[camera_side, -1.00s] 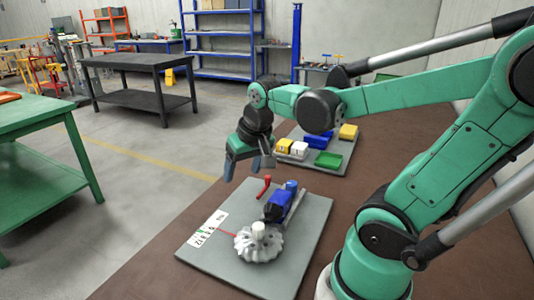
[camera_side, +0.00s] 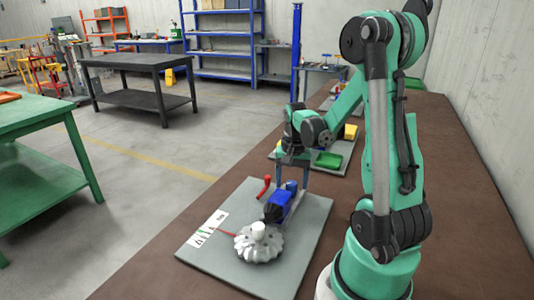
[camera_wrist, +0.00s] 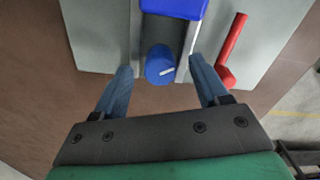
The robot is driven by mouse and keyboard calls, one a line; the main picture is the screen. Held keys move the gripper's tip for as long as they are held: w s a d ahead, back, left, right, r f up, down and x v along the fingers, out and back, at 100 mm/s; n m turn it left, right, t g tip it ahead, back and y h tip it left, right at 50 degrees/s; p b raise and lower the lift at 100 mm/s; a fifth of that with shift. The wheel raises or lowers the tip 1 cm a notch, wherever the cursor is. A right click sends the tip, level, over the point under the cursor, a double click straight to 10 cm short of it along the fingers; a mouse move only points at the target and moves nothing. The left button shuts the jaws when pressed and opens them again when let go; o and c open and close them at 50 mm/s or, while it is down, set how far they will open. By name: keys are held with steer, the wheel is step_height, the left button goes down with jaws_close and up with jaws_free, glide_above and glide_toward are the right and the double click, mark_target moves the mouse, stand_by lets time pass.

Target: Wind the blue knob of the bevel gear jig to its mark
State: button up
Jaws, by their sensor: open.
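The bevel gear jig stands on a grey plate (camera_side: 308,240). Its blue knob (camera_wrist: 159,66), with a white line on its end, sticks out from the blue housing (camera_side: 277,207). The knob also shows in the side view (camera_side: 291,186). My gripper (camera_wrist: 161,72) is open, with one finger on each side of the knob and visible gaps to it. A white bevel gear (camera_side: 259,245) sits at the near end. A red pointer (camera_side: 227,233) reaches toward a white scale card (camera_side: 208,229) with green and dark marks. The pointer's exact reading is too small to tell.
A red bent handle (camera_wrist: 232,48) stands beside the knob, close to one finger. Behind, another grey board holds a green tray (camera_side: 327,160) and a yellow block (camera_side: 350,132). The brown bench top (camera_side: 450,220) is clear on the right.

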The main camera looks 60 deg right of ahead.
steer(key=shift+f, duration=0.15)
jaws_close()
stand_by(0.4)
